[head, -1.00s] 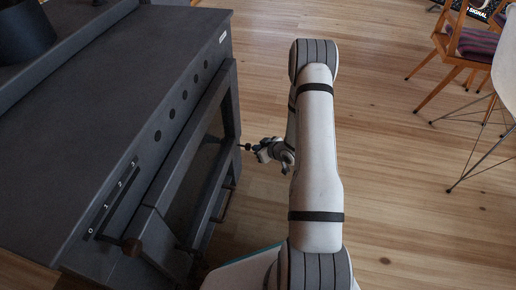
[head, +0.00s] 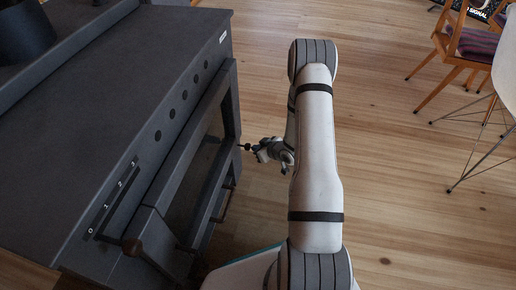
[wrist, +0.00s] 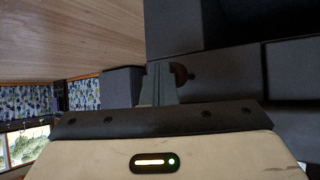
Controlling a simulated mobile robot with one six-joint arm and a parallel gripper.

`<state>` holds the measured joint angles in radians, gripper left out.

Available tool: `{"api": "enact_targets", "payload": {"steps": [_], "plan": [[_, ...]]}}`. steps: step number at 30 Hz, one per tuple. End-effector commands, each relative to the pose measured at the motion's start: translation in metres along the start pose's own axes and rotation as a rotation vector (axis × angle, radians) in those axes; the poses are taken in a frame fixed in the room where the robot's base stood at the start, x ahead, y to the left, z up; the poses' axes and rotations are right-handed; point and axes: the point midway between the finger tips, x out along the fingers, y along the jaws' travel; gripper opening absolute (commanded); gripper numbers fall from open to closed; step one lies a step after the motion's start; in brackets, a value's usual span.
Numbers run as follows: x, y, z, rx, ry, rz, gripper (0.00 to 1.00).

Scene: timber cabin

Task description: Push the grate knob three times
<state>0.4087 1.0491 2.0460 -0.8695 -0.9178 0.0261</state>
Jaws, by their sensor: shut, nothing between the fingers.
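A small dark round knob (head: 247,147) on a short rod sticks out from the front of the dark grey stove (head: 70,130), near its far end. My gripper (head: 257,151) is beside this knob, its fingers pointing toward the stove; in the head view I cannot tell if they touch. Nothing is held between the fingers.
A door handle (head: 228,187) stands out from the front. Chairs (head: 465,50) are at the upper right. The wooden floor (head: 410,200) between is clear.

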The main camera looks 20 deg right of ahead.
Motion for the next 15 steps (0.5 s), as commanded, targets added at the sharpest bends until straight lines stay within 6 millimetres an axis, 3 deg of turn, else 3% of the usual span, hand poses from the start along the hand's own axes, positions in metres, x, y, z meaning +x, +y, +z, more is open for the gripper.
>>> {"api": "enact_targets", "payload": {"steps": [15], "plan": [[-0.022,0.016,0.016,0.002,-0.001,0.001,0.00]]}}
